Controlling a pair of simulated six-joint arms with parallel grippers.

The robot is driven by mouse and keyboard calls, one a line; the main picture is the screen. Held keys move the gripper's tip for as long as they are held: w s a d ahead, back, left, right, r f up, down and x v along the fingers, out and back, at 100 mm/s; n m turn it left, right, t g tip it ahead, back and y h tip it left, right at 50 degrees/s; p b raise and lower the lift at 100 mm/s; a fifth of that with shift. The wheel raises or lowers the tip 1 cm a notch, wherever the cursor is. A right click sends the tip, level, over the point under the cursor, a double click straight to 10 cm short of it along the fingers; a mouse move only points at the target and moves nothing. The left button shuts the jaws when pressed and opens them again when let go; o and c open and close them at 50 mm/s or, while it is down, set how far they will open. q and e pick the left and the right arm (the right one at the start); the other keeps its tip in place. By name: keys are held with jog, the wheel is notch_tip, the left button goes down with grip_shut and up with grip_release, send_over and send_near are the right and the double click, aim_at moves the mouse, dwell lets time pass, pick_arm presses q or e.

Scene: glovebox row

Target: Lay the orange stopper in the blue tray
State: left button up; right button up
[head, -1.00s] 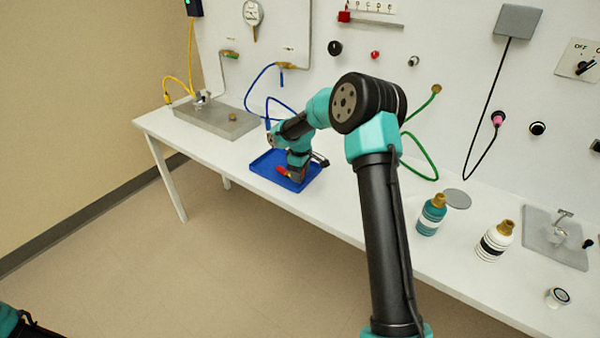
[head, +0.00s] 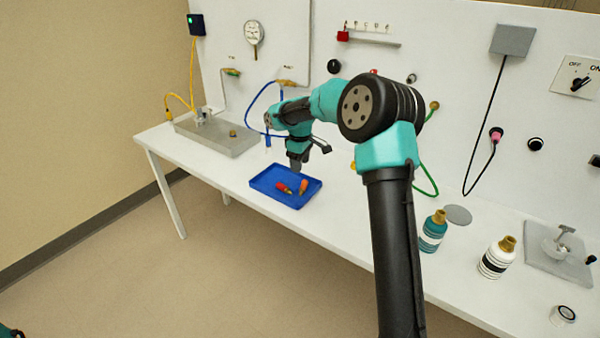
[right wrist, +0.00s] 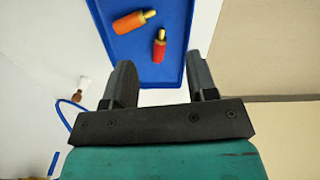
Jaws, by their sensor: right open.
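The orange stopper (head: 303,186) lies on its side in the blue tray (head: 268,190). It also shows in the right wrist view (right wrist: 130,22), with a yellow tip. A red stopper (head: 283,187) lies close beside it in the tray, apart from it, and shows in the right wrist view too (right wrist: 159,48). My right gripper (head: 308,160) is above the tray's far side, clear of both stoppers. In the right wrist view its fingers (right wrist: 163,80) are spread with nothing between them. My left gripper is out of view; only a bit of my left arm shows.
A grey metal block (head: 230,144) with a yellow hose stands left of the tray. A teal bottle (head: 433,232) and a white bottle (head: 497,258) stand to the right. Hoses hang from the back panel (head: 440,70). The white table (head: 350,225) is bare between tray and bottles.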

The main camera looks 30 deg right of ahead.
jog(key=shift+r, duration=0.3)
dwell(0.5)
